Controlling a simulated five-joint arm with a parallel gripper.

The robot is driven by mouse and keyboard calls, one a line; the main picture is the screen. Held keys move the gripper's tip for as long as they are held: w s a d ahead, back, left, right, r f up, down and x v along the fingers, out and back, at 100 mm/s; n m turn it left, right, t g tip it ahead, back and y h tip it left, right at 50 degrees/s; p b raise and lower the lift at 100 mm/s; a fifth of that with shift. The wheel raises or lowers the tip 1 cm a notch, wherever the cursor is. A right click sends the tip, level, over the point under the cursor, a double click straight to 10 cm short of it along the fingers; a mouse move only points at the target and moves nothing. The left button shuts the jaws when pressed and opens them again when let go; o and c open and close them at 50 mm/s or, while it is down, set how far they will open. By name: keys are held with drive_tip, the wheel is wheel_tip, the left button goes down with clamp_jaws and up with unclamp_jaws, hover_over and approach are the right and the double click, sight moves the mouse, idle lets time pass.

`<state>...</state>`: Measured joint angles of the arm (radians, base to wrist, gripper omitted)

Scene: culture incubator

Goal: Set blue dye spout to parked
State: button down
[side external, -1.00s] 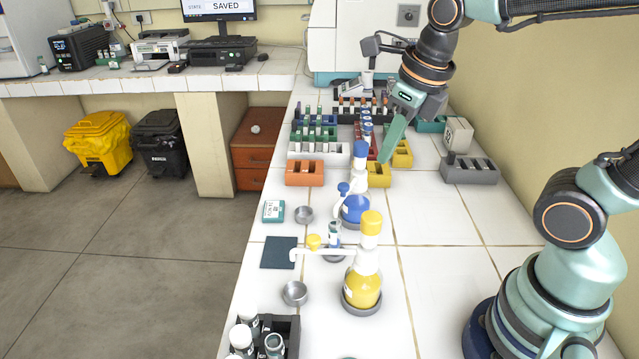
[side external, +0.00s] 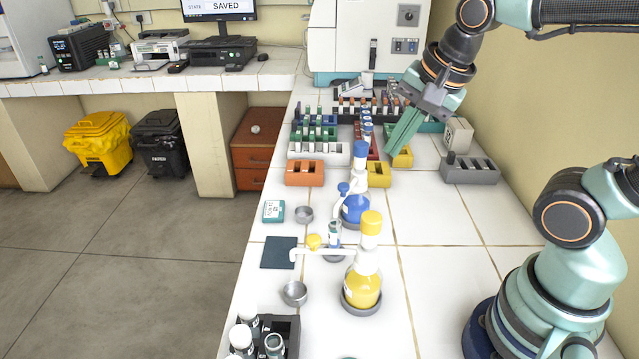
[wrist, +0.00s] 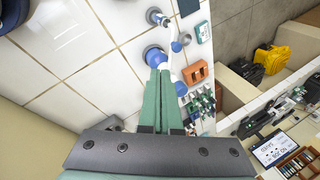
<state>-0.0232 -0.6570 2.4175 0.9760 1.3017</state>
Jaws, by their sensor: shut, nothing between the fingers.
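The blue dye bottle (side external: 355,208) stands upright on the white tiled bench, with a tall blue cap (side external: 360,150) on a white neck. Its white spout (side external: 338,203), with a small blue knob (side external: 343,187), points to the near left, over or close to a vial (side external: 334,236). My gripper (side external: 390,154) is shut and empty, with its long green fingers slanting down behind and to the right of the bottle, apart from it. In the wrist view the fingertips (wrist: 158,74) overlap the blue bottle (wrist: 155,58) and hide part of it.
A yellow dye bottle (side external: 362,288) with its spout pointing left stands nearer. Metal cups (side external: 304,214), a dark pad (side external: 279,253) and an orange rack (side external: 304,173) lie to the left. Several racks crowd the far bench.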

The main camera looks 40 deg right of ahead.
drive_tip(key=n, duration=0.9)
drive_tip(key=n+t, duration=0.1)
drive_tip(key=n, duration=0.3)
drive_tip(key=shift+s+d+f+n, duration=0.1)
drive_tip(key=shift+s+d+n, duration=0.05)
drive_tip(key=shift+d+n, duration=0.2)
drive_tip(key=c, duration=1.4)
unclamp_jaws()
drive_tip(key=shift+n, duration=0.25)
drive_tip(key=o, duration=0.6)
drive_tip(key=shift+o, duration=0.7)
drive_tip(key=shift+w+r, duration=0.25)
drive_tip(key=shift+w, duration=0.05)
drive_tip(key=r+m+g, duration=0.1)
drive_tip(key=m+g, duration=0.3)
drive_tip(key=g, duration=0.2)
hover_over(344, 185)
wheel_tip(344, 185, down, 12)
drive_tip(key=shift+f, duration=0.1)
drive_tip(key=shift+c, duration=0.3)
